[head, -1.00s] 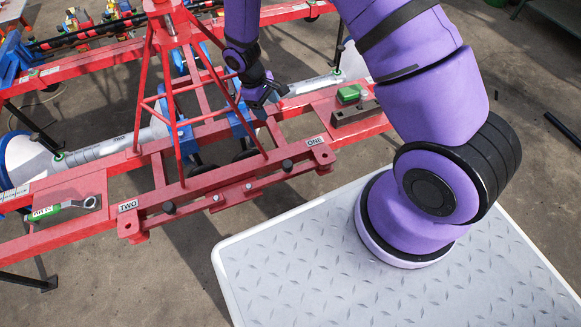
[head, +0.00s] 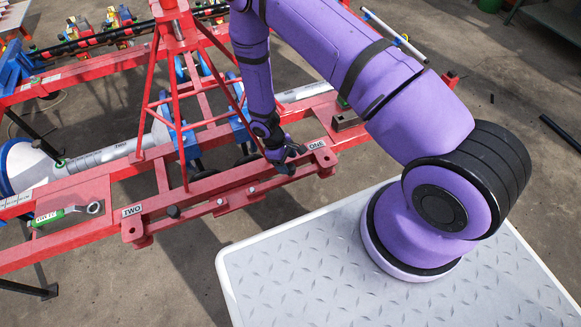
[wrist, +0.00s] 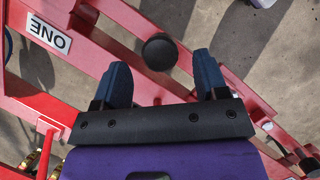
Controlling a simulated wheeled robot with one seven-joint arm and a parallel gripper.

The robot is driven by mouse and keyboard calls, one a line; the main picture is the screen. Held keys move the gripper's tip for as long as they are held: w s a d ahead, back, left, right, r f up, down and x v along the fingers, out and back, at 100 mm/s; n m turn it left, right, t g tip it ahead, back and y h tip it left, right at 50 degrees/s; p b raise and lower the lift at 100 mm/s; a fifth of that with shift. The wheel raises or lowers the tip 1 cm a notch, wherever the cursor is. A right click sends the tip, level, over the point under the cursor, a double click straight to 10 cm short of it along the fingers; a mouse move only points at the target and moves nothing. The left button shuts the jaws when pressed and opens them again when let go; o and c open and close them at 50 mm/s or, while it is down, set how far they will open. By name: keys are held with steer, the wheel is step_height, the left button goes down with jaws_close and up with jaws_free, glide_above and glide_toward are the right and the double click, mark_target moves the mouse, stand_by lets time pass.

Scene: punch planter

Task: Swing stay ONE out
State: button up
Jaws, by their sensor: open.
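Stay ONE (head: 308,172) is a red bar lying along the front of the red frame, near the white ONE label (head: 316,144). That label also shows upside down in the wrist view (wrist: 48,34). A round black knob (wrist: 160,52) stands on the red bar there. My gripper (head: 289,161) is over the front beam just left of the label and hides the knob in the head view. In the wrist view, my gripper's two blue fingers (wrist: 160,72) are spread apart. The knob appears between and slightly beyond their tips, with no visible contact.
The TWO label (head: 131,211) and its black knob (head: 173,211) are at the left of the front beam. A red tripod tower (head: 172,90) rises behind. The pale tread-plate deck (head: 320,260) is in front.

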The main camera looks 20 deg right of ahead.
mark_target(290, 167)
steer(key=shift+x, duration=1.8)
steer(key=shift+c, duration=0.5)
jaws_close()
